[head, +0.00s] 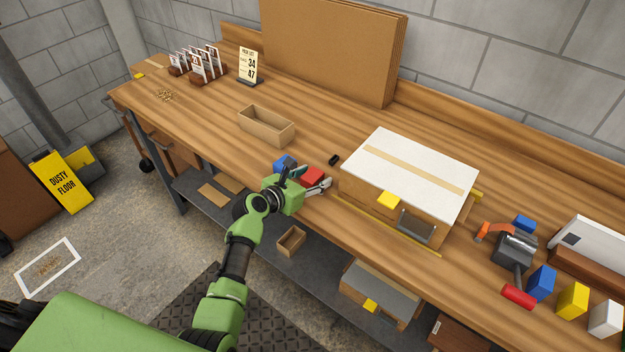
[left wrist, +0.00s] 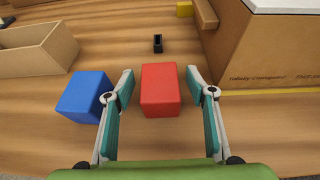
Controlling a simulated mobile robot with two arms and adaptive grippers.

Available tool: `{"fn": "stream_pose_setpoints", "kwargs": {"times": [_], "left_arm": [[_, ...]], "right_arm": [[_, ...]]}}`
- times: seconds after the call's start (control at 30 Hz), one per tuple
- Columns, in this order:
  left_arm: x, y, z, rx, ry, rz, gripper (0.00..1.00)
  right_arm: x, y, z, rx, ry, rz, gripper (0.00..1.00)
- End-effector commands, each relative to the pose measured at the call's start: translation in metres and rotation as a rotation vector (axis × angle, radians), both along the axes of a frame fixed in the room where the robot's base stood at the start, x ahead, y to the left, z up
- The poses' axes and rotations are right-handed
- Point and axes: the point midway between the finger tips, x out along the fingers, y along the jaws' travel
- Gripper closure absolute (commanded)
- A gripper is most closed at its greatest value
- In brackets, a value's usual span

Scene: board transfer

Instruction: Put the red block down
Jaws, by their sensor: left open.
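The red block (head: 312,176) rests on the wooden workbench near its front edge. In the left wrist view the red block (left wrist: 160,90) lies between the two fingers, with a gap on each side. My left gripper (head: 308,183) is open around it; its fingers also show in the left wrist view (left wrist: 160,88). A blue block (left wrist: 85,96) stands just left of the left finger, and it shows partly behind the gripper in the head view (head: 283,163). My right gripper is not in view.
An open cardboard tray (head: 266,126) stands behind and left. A small black part (head: 334,160) lies behind the red block. A hammer and several blocks lie at far right.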

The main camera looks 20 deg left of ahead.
Motion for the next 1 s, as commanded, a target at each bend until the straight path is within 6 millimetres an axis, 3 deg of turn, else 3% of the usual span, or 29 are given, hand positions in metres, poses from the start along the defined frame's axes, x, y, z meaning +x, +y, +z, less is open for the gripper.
{"fn": "stream_pose_setpoints", "kwargs": {"times": [0.07, 0.2, 0.23, 0.67, 0.87, 1.0], "left_arm": [[0.0, 0.0, 0.0, 0.0, 0.0, 0.0, 0.54], [0.0, 0.0, 0.0, 0.0, 0.0, 0.0, 0.91], [0.0, 0.0, 0.0, 0.0, 0.0, 0.0, 0.93], [0.0, 0.0, 0.006, 0.0, -0.001, 0.0, 0.93], [0.001, 0.0, 0.036, -0.001, -0.008, 0.001, 0.93], [-0.014, 0.023, 0.065, 0.003, -0.007, 0.002, 0.93]], "right_arm": [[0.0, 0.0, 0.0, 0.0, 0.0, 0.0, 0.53], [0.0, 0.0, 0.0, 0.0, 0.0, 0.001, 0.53], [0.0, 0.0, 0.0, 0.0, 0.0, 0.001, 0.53], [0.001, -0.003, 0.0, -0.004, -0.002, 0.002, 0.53], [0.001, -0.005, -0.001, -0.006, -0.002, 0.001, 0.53], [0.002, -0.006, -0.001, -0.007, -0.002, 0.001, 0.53]]}}
